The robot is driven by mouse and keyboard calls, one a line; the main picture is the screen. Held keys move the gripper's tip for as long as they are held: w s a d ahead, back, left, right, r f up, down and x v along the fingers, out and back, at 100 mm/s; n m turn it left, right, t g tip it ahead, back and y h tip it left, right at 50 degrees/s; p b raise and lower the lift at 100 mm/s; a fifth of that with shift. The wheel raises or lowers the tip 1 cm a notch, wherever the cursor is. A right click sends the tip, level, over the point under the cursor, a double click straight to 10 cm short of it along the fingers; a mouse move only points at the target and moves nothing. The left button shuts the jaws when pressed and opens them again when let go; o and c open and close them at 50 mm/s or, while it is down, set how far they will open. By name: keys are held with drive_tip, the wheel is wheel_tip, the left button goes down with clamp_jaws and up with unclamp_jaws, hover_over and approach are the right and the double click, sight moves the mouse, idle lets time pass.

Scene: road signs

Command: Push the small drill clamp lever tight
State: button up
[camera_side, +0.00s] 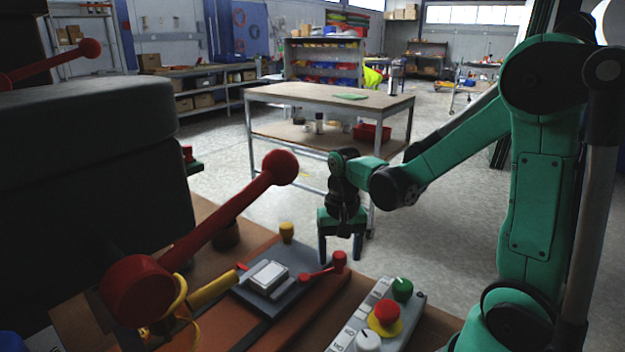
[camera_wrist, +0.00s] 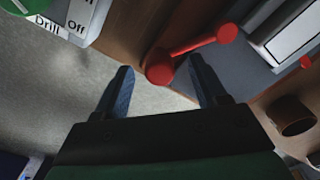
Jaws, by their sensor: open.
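The small red clamp lever (camera_side: 320,271) sits at the right edge of the grey drill plate (camera_side: 250,292), which holds a light block (camera_side: 269,275). Its round end (camera_side: 339,260) points right. In the wrist view the red lever (camera_wrist: 195,48) runs from a large round end, between my fingertips in the picture, up right to the plate edge. My gripper (camera_side: 340,254) is open and points down, seemingly just behind the lever in the side view. In the wrist view my gripper (camera_wrist: 160,68) shows two spread, empty fingers. I cannot tell whether a finger touches the lever.
A large red lever (camera_side: 225,215) with a ball end rises at left, near the dark machine (camera_side: 90,160). A control box (camera_side: 378,322) with a green knob, red button and white knob stands at front right.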

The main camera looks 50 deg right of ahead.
clamp_jaws()
idle(1.4)
